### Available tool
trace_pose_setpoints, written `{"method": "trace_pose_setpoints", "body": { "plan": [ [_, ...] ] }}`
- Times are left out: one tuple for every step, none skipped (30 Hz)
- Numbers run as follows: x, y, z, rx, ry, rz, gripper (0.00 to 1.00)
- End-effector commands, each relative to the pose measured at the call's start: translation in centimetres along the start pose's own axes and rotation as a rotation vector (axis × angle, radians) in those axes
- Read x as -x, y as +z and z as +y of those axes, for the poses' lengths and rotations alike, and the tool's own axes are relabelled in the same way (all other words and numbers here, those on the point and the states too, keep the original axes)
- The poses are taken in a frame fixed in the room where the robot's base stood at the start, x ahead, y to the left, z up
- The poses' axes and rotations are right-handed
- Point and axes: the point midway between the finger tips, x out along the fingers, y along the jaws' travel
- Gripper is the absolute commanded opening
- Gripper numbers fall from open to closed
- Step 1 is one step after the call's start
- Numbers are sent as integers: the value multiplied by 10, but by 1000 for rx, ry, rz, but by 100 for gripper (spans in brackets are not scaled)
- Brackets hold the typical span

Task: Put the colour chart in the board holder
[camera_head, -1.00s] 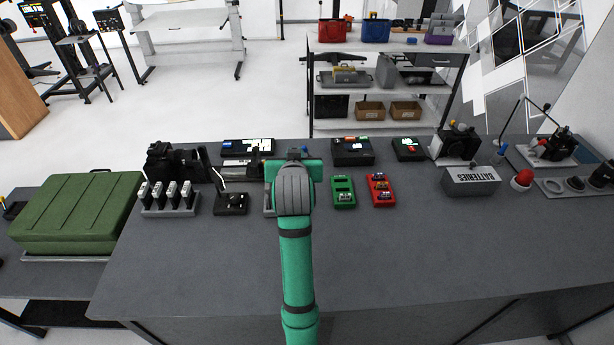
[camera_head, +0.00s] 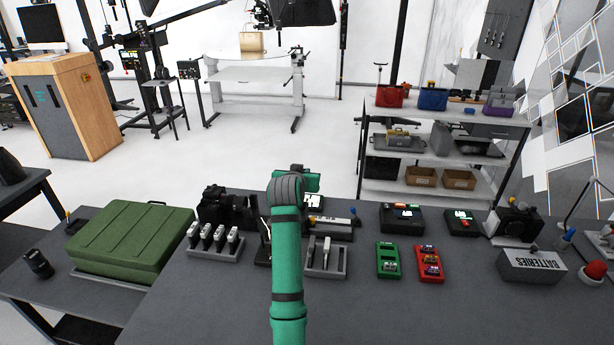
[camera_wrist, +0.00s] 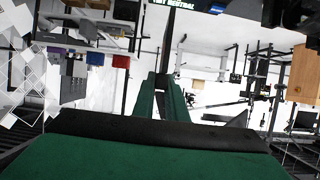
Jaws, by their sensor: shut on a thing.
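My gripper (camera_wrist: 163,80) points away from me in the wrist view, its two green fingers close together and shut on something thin. A narrow dark strip (camera_wrist: 167,45) rises between the fingertips. It may be the colour chart seen edge-on, but I cannot tell for sure. A dark panel with the lettering "NEUTRAL" (camera_wrist: 172,3) is cut off at the top edge. In the head view my green arm reaches over the grey table, and its wrist hides the fingers and what they hold. No board holder can be told for sure; a small grey slotted stand (camera_head: 325,262) stands right of my arm.
The grey table (camera_head: 450,315) carries a green case (camera_head: 130,235), a rack of white pieces (camera_head: 213,243), green (camera_head: 388,260) and red (camera_head: 430,264) trays and a batteries box (camera_head: 531,264). Shelves (camera_head: 440,115) stand behind. Open floor (camera_head: 270,155) leads to a white stand (camera_head: 250,85).

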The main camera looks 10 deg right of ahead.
Motion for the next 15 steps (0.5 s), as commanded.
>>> {"method": "trace_pose_setpoints", "body": {
  "plan": [
    [0, 0, -1, 0, -1, 0, 0],
    [0, 0, -1, 1, -1, 0, 0],
    [0, 1, -2, 2, -1, -1, 0],
    [0, 2, -2, 2, -2, -1, 0],
    [0, 2, -2, 2, -1, -1, 0],
    [-1, 4, -1, 2, -1, -2, 0],
    [-2, 6, 0, 1, 0, -2, 0],
    [-2, 7, 0, 1, 1, -3, 0],
    [-4, 10, 1, 1, 2, -3, 0],
    [-5, 12, 2, 0, 3, -2, 0],
    [-6, 14, 3, 0, 3, -2, 0],
    [-7, 16, 4, 0, 4, -2, 0],
    [-8, 19, 4, 0, 4, -2, 0],
    [-9, 21, 4, 0, 4, -2, 0],
    [-10, 25, 4, 0, 4, -3, 0]
  ]
}}
